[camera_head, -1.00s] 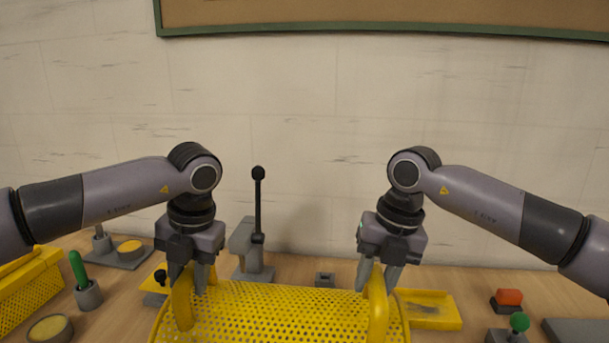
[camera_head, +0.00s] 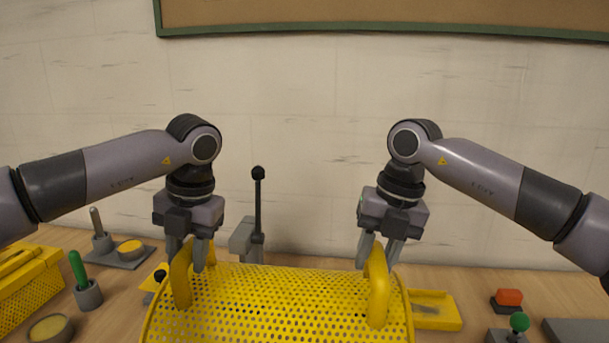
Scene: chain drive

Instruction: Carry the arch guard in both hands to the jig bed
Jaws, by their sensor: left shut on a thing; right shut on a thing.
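The arch guard (camera_head: 280,300) is a yellow perforated curved sheet with two upright loop handles, at the bottom middle of the head view. My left gripper (camera_head: 191,262) is shut on its left handle (camera_head: 181,282). My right gripper (camera_head: 377,260) is shut on its right handle (camera_head: 379,290). The guard's lower part is cut off by the picture edge. I cannot make out the jig bed in this view.
A grey press with a black lever (camera_head: 258,205) stands behind the guard. A yellow perforated box (camera_head: 28,290) and a green-handled tool (camera_head: 78,268) are left.

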